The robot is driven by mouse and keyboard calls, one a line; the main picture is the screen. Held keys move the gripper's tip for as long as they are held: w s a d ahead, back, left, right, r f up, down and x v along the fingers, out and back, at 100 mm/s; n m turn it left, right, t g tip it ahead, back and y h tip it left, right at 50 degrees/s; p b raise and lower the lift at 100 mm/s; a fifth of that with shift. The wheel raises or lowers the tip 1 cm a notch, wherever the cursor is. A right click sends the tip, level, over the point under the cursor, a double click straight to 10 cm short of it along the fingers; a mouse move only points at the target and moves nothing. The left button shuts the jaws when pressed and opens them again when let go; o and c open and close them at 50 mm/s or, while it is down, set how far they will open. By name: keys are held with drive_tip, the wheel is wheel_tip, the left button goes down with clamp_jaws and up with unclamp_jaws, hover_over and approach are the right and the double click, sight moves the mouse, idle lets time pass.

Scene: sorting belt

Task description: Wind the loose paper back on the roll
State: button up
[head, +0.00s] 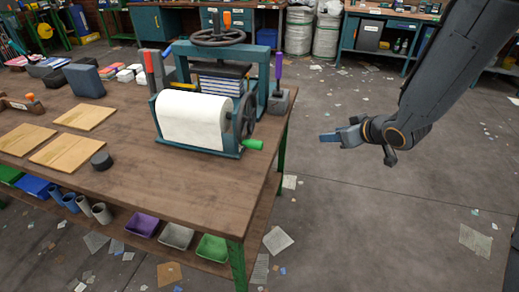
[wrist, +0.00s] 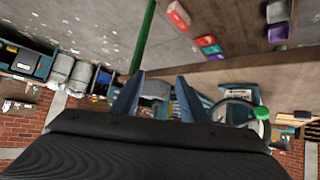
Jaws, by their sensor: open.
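The white paper roll (head: 192,118) sits in a teal stand (head: 222,153) near the right edge of the wooden table. I cannot tell where its loose end lies. A dark hand wheel (head: 246,116) with a green crank handle (head: 253,145) is on the stand's right side. The green handle also shows in the wrist view (wrist: 262,113), right of my fingers. My gripper (head: 326,137) is open and empty, in the air over the floor, right of the handle and apart from it. Its two fingers (wrist: 157,88) show spread in the wrist view.
A teal press (head: 218,50) stands behind the roll, with a purple-handled tool (head: 278,75) beside it. Wooden boards (head: 68,152) and a black puck (head: 101,161) lie on the table's (head: 150,195) left. The floor right of the table is open, with paper scraps.

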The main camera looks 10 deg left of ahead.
drive_tip(key=s+a+f+n+g+y+b, duration=0.1)
drive_tip(key=a+f+n+y, duration=0.15)
drive_tip(key=a+y, duration=0.4)
drive_tip(key=n+g+y+b, duration=0.2)
drive_tip(key=n+g+y, duration=0.2)
drive_tip(key=g+y, duration=0.2)
approach(259, 146)
drive_tip(key=w+a, duration=0.1)
drive_tip(key=a, duration=0.4)
drive_tip(key=a+p, duration=0.1)
drive_tip(key=a, duration=0.1)
drive_tip(key=w+a, duration=0.1)
drive_tip(key=a, duration=0.2)
drive_tip(key=shift+a+f+p, duration=0.1)
drive_tip(key=shift+f+p, duration=0.15)
drive_tip(key=shift+p, duration=0.15)
clamp_jaws()
